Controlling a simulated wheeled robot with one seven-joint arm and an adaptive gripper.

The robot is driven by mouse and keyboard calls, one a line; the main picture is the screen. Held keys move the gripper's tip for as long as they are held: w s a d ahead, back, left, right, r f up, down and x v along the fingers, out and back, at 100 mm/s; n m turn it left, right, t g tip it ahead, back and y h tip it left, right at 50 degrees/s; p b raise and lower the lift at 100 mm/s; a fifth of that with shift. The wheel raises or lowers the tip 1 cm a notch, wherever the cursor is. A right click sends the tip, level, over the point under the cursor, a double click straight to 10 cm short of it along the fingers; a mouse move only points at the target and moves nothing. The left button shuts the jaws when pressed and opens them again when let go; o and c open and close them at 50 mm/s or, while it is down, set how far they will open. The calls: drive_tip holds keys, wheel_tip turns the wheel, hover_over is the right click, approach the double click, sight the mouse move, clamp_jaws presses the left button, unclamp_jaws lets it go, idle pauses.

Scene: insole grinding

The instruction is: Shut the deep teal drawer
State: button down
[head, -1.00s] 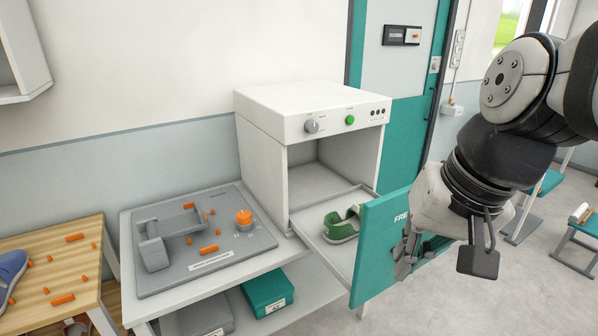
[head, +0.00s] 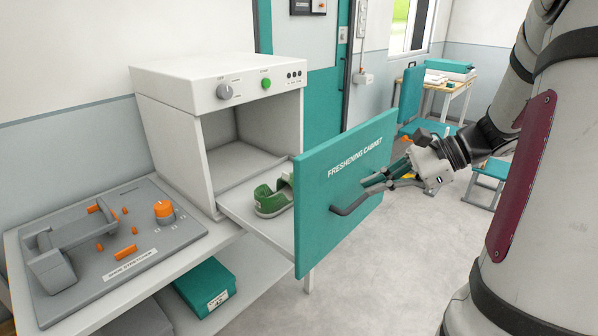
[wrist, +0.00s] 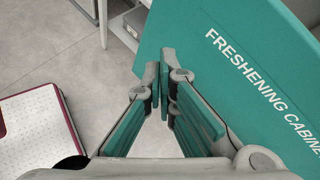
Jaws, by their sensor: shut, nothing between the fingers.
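The deep teal drawer front (head: 330,180), lettered "FRESHENING CABINET", stands pulled out from the white cabinet (head: 170,110) in the head view. Its grey tray (head: 245,212) shows behind the front, with a green and white shoe (head: 272,198) lying in it. A dark bar handle (head: 352,208) is on the front's outer face. My gripper (head: 370,183) is shut and empty, its fingertips close to the front near the handle. In the wrist view the shut fingers (wrist: 165,88) lie over the teal front (wrist: 230,75); I cannot tell whether they touch it.
A grey machine panel (head: 110,250) with orange parts sits left of the cabinet. A teal box (head: 205,287) is on the shelf below. Teal chairs and a table (head: 450,80) stand at the back right. The floor (head: 390,270) in front is clear.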

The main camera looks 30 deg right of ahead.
drive_tip(key=s+d+f+m+t+h+b, duration=0.15)
drive_tip(key=d+f+m+t, duration=0.3)
drive_tip(key=d, duration=0.45)
drive_tip(key=s+d+f+m+t+h+b, duration=0.1)
drive_tip(key=s+d+f+m+t+b, duration=0.25)
drive_tip(key=d, duration=0.65)
drive_tip(key=w+a+f+m, duration=0.1)
drive_tip(key=w+a, duration=0.1)
drive_tip(key=w, duration=0.5)
drive_tip(key=w+a+f+m, duration=0.1)
drive_tip(key=w+a+f, duration=0.1)
drive_tip(key=w, duration=0.5)
drive_tip(key=shift+w+a+f+g+p, duration=0.25)
drive_tip(key=shift+a+f+g+p, duration=0.05)
drive_tip(key=shift+p, duration=0.1)
drive_tip(key=shift+h, duration=0.25)
drive_tip(key=r+b+x, duration=0.2)
drive_tip(key=x, duration=0.9)
drive_tip(key=w+r+b+x, duration=0.1)
drive_tip(key=r+b+x, duration=0.1)
drive_tip(key=x, duration=1)
drive_tip(key=r+b+x, duration=0.3)
drive_tip(key=x, duration=0.9)
drive_tip(key=shift+w+a+r, duration=0.15)
drive_tip(key=shift+w+a, duration=0.1)
drive_tip(key=shift+w, duration=0.2)
drive_tip(key=shift+w+a+r, duration=0.15)
drive_tip(key=shift+w, duration=0.2)
drive_tip(key=shift+a+r, duration=0.1)
